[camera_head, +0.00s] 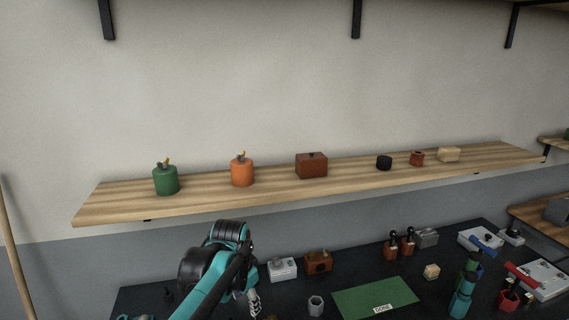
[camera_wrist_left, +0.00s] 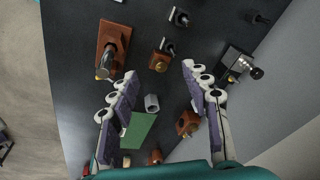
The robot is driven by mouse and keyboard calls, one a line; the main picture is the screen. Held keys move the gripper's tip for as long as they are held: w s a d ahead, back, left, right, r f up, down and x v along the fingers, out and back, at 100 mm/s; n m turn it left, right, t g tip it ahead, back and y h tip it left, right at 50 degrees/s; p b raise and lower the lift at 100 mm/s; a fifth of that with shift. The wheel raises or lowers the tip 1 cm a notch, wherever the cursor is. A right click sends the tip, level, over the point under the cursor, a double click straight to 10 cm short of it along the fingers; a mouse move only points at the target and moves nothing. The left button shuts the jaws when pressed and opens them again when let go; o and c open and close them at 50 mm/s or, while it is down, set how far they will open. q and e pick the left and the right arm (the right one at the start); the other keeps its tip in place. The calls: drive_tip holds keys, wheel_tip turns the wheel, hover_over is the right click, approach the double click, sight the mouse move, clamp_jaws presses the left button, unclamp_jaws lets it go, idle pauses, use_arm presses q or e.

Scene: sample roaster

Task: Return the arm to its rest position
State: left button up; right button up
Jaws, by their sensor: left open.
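My left arm (camera_head: 215,275) reaches in from the bottom in the head view, teal and black, above the dark worktop. Its gripper (camera_head: 252,302) points down at the worktop, partly hidden by the arm. In the left wrist view my left gripper (camera_wrist_left: 158,72) has its two fingers spread wide apart with nothing held between them. Below and between the fingers are a small grey hex-shaped cup (camera_wrist_left: 152,103) and part of a green mat (camera_wrist_left: 138,130), apart from the fingers. My right gripper is not recognisable in either view.
A wooden shelf (camera_head: 120,203) with canisters and small boxes runs above the worktop. Close to the gripper stand a white box (camera_head: 282,269) and a brown box (camera_head: 318,262). The green mat (camera_head: 350,303) lies to the right, with a teal upright object (camera_head: 463,295) beyond it.

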use_arm(q)
drive_tip(key=s+a+f+n+t, duration=0.2)
drive_tip(key=s+a+n, duration=0.1)
drive_tip(key=s, duration=0.6)
drive_tip(key=s+a+f+n+t+b, duration=0.1)
drive_tip(key=s+a+f+n+t, duration=0.1)
drive_tip(key=s, duration=0.8)
drive_tip(key=a+f+n, duration=0.1)
drive_tip(key=a+n, duration=0.1)
drive_tip(key=n, duration=0.1)
drive_tip(key=shift+a+f+t, duration=0.15)
drive_tip(key=shift+a+t, duration=0.15)
drive_tip(key=shift+t, duration=0.1)
